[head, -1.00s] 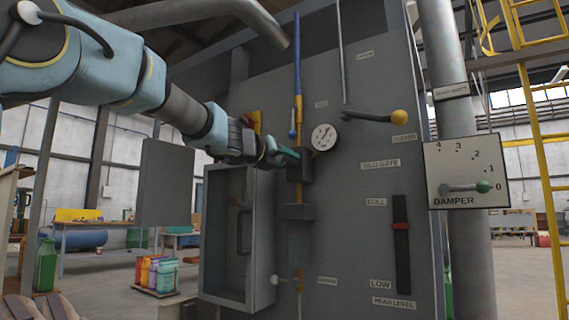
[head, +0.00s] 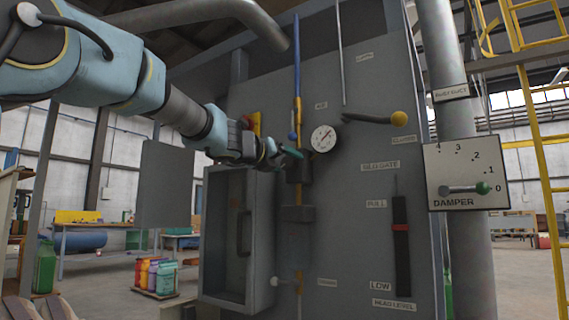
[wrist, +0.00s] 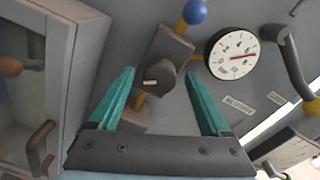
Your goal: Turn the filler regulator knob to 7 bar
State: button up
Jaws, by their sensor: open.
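The filler regulator (wrist: 180,48) is a dark block on the grey panel, with a round dark knob (wrist: 167,78) carrying a small pale mark. A white round gauge (wrist: 232,55) sits beside it; its red needle points right in the wrist view, but the exact reading is too small to tell. The gauge also shows in the head view (head: 323,138). My gripper (wrist: 160,72) is open, its teal fingers on either side of the knob in the picture; I cannot tell whether they touch it. In the head view my gripper (head: 292,153) hides most of the knob.
A yellow-ended lever (head: 399,118), a level slot (head: 401,245) and a damper plate (head: 460,160) are to the right. A blue ball handle (wrist: 195,11) is above the regulator.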

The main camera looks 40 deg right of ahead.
jog(key=b+v, duration=0.1)
jog(key=v, duration=1)
jog(key=shift+w+d, duration=0.1)
